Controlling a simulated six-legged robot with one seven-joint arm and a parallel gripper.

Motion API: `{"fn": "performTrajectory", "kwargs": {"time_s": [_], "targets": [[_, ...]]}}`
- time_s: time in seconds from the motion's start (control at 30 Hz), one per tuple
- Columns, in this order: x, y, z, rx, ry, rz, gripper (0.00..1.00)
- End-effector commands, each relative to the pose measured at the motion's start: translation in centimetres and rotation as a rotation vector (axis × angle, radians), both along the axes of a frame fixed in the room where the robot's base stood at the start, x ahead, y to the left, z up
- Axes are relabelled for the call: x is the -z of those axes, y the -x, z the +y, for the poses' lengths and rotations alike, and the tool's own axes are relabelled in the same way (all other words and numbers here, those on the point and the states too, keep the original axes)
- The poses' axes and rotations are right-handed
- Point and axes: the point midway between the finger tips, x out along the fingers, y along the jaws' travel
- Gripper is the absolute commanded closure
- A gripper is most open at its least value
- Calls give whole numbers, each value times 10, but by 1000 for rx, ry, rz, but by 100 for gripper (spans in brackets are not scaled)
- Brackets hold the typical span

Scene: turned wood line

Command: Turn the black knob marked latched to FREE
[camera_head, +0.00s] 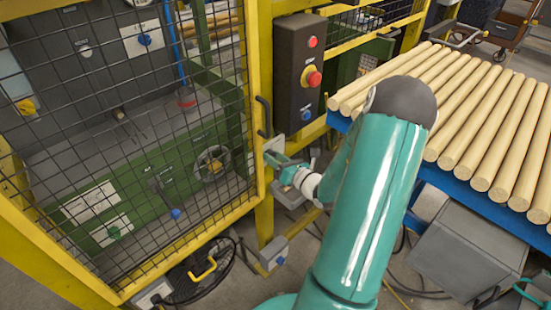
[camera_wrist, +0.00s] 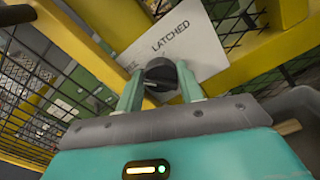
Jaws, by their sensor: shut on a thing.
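The black knob (camera_wrist: 160,74) sits between the two fingers of my gripper (camera_wrist: 160,84) in the wrist view, with a finger against each side. Behind it is a white plate (camera_wrist: 190,50) with the word LATCHED above the knob. A second word to the left is partly hidden by a finger, so only its last letters show. I cannot tell for sure which way the knob points. In the head view my gripper (camera_head: 273,160) reaches the yellow post beside the mesh door; the knob cannot be made out there.
A yellow-framed mesh door (camera_head: 252,75) with a black handle (camera_head: 262,117) stands left of my gripper. A dark control box (camera_head: 301,70) with red and blue buttons is above. Wooden rods (camera_head: 485,125) lie on a blue rack to the right, close to my arm.

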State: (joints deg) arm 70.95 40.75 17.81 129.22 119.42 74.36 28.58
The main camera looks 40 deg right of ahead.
Motion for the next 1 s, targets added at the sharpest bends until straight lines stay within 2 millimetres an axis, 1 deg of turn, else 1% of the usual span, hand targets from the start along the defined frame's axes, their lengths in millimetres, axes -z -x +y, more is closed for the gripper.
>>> {"fn": "performTrajectory", "kwargs": {"time_s": [0.1, 0.3, 0.7, 0.73, 0.77, 1.0], "targets": [[0, -1, 1, -1, 52, -1, 86], [0, -1, 1, -3, 99, -2, 86], [0, -1, 1, -2, 108, -3, 86], [0, -1, 1, -2, 108, -3, 57], [0, -1, 1, -2, 108, -3, 54], [0, -1, 1, -2, 106, -3, 54]]}}
